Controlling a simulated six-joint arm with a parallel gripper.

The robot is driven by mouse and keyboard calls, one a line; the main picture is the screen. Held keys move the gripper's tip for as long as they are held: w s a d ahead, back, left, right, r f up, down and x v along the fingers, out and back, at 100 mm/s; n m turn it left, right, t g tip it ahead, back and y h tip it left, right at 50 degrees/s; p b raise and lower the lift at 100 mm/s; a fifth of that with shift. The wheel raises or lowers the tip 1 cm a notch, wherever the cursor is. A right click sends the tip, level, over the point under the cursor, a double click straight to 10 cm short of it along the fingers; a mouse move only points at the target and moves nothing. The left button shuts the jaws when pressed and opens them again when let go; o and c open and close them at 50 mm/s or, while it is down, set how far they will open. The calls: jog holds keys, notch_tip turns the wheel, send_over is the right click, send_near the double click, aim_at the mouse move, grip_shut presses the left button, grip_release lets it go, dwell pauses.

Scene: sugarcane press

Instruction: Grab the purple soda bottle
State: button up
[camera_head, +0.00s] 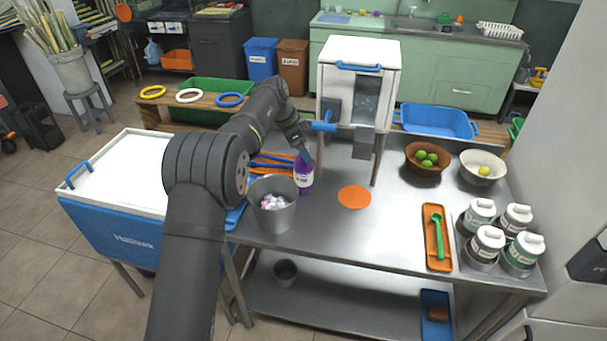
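The purple soda bottle (304,180) stands upright on the metal table, just right of a grey bucket, with a pale label on its side. My gripper (305,150) is at the bottle's top, reaching in from the upper left. Its fingers are small and dark here, and I cannot tell whether they touch the bottle or are open or shut. The bottle's neck and cap are largely hidden by the gripper.
The grey bucket (272,215) holds crumpled pale items close beside the bottle. The white press cabinet (335,85) with a blue handle stands behind. An orange disc (355,197) lies to the right, with clear table around it. Bowls (427,172) and lidded jars (487,246) are farther right.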

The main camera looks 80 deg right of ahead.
aim_at(303, 170)
jog(key=x, duration=0.3)
jog(key=shift+f, duration=0.1)
grip_shut()
